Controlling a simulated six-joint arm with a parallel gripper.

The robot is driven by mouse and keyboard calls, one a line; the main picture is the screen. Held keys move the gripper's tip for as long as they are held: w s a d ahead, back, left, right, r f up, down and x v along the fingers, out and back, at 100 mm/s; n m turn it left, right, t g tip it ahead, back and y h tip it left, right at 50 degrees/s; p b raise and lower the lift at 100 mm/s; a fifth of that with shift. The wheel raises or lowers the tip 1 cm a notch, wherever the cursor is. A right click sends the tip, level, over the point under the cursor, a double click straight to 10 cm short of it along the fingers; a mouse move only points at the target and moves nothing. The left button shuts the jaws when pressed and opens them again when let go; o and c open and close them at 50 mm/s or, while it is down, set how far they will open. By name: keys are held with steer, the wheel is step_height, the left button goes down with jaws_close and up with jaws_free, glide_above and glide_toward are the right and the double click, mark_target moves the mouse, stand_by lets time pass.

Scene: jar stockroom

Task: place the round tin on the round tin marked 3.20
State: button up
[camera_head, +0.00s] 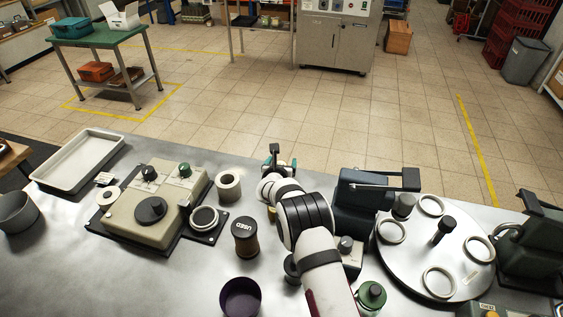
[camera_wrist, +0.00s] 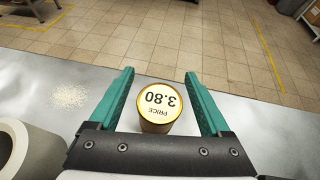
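A round gold-rimmed tin (camera_wrist: 159,107) with a white lid reading "PRICE 3.80" shows in the wrist view, upside down in the picture. It is between the teal fingers of my gripper (camera_wrist: 160,88), with a visible gap on each side. My gripper is open. In the head view my gripper (camera_head: 279,160) is at the table's far edge, and my arm covers much of the area below it. A small brassy patch (camera_head: 272,212) shows beside my arm there; I cannot tell whether it is a tin. No lid marked 3.20 is readable in either view.
A cream hollow cylinder (camera_head: 228,187) stands left of my arm, and a dark jar labelled "USED" (camera_head: 244,237) nearer. A beige device (camera_head: 152,205) is further left. A dark machine (camera_head: 372,190) and round turntable (camera_head: 436,250) stand right. Pale grains (camera_wrist: 68,95) lie on the table.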

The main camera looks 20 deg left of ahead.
steer(key=shift+s+r, duration=0.2)
steer(key=shift+r, duration=0.05)
steer(key=v, duration=1.1)
steer(key=shift+s, duration=0.3)
